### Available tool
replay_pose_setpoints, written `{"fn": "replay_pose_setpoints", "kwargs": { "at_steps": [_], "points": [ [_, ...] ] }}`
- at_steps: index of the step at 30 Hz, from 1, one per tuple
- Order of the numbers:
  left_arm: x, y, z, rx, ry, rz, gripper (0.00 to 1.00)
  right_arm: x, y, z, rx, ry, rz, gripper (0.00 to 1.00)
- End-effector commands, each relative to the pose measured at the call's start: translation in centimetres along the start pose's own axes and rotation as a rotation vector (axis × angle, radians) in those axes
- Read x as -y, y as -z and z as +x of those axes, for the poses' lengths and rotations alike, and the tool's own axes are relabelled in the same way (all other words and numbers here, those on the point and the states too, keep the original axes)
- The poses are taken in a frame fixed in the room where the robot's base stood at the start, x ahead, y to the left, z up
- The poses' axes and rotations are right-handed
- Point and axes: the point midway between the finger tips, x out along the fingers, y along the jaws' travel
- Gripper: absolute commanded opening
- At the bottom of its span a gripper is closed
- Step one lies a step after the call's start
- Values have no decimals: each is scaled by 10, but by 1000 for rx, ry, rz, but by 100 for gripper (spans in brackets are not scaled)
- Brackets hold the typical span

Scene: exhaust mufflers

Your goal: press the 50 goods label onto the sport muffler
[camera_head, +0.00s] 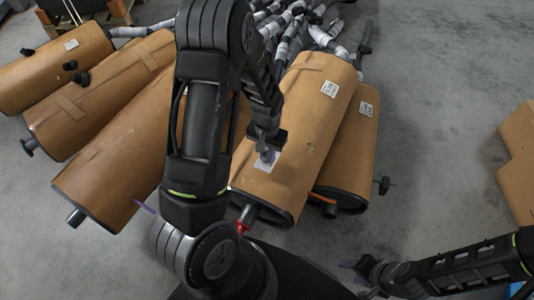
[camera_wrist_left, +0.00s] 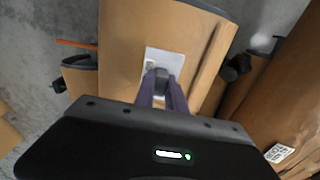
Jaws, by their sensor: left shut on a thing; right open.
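The brown-wrapped muffler (camera_head: 308,118) under my left gripper lies lengthwise, with a red tip at its near end; it also fills the middle of the left wrist view (camera_wrist_left: 125,35). A white label (camera_head: 266,164) is at its upper surface near that end; it also shows in the left wrist view (camera_wrist_left: 164,60). My left gripper (camera_head: 266,150) is shut on a small grey block at the label, between purple fingers (camera_wrist_left: 160,95). The label looks flat against or just above the wrap; I cannot tell full contact. My right gripper (camera_head: 358,268) is open and empty at lower right.
Several other wrapped mufflers lie alongside, including one at right (camera_head: 348,150) with a small printed label, and one at far left (camera_head: 50,75). Grey pipes (camera_head: 290,40) crowd the back. A cardboard box (camera_head: 520,150) stands at the right edge. Bare floor (camera_head: 440,120) lies between.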

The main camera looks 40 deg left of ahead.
Motion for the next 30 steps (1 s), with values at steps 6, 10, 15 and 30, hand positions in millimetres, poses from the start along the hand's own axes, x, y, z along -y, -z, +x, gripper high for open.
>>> {"fn": "replay_pose_setpoints", "kwargs": {
  "at_steps": [6, 10, 15, 30],
  "points": [
    [0, 0, -15, 0, 0, 0, 0, 4, 0, -11, 0, 0, 0, 51],
    [0, 0, -22, 0, 0, 0, 0, 6, 0, -16, 0, 0, 0, 51],
    [0, 0, -27, 0, 0, 0, 0, 8, 0, -20, 0, 0, 0, 51],
    [-7, 4, -25, -2, 0, 17, 0, 6, 0, -16, 0, 0, 0, 51]
  ]
}}
